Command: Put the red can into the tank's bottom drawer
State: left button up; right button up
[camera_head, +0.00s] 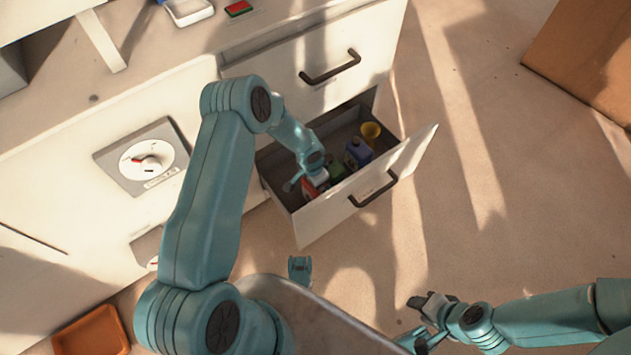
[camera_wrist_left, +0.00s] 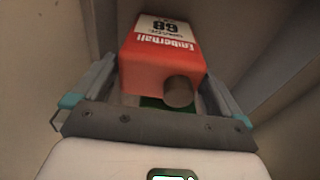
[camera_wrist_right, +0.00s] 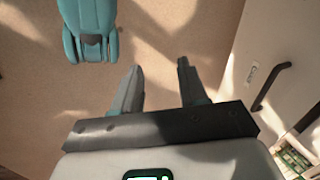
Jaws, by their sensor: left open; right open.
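The red can (camera_wrist_left: 158,62) is a boxy red container with a white label and a dark round cap. In the left wrist view it lies between the spread fingers of my left gripper (camera_wrist_left: 150,90). In the head view the red can (camera_head: 309,189) shows in the open bottom drawer (camera_head: 325,222), at its left end, beside my left gripper (camera_head: 305,183), which reaches down into the drawer. The left gripper is open. My right gripper (camera_head: 425,318) is open and empty over the floor; it also shows in the right wrist view (camera_wrist_right: 160,85).
A closed drawer (camera_head: 325,85) is above. A dial panel (camera_head: 147,160) is on the cabinet front. An orange tray (camera_head: 92,332) lies lower left.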

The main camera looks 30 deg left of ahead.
pick_arm(q)
notch_tip(320, 180, up, 12)
jog(key=s+p, duration=0.1)
jog(key=p, duration=0.4)
jog(key=shift+s+a, duration=0.15)
jog(key=shift+a, duration=0.1)
pick_arm(e)
jog(key=shift+g, duration=0.4)
jog(key=r, duration=0.1)
jog(key=s+r, duration=0.1)
jog(key=r, duration=0.1)
jog(key=a+r, duration=0.1)
jog(key=r, duration=0.1)
jog(key=shift+s, duration=0.4)
pick_arm(q)
jog(key=shift+s, duration=0.1)
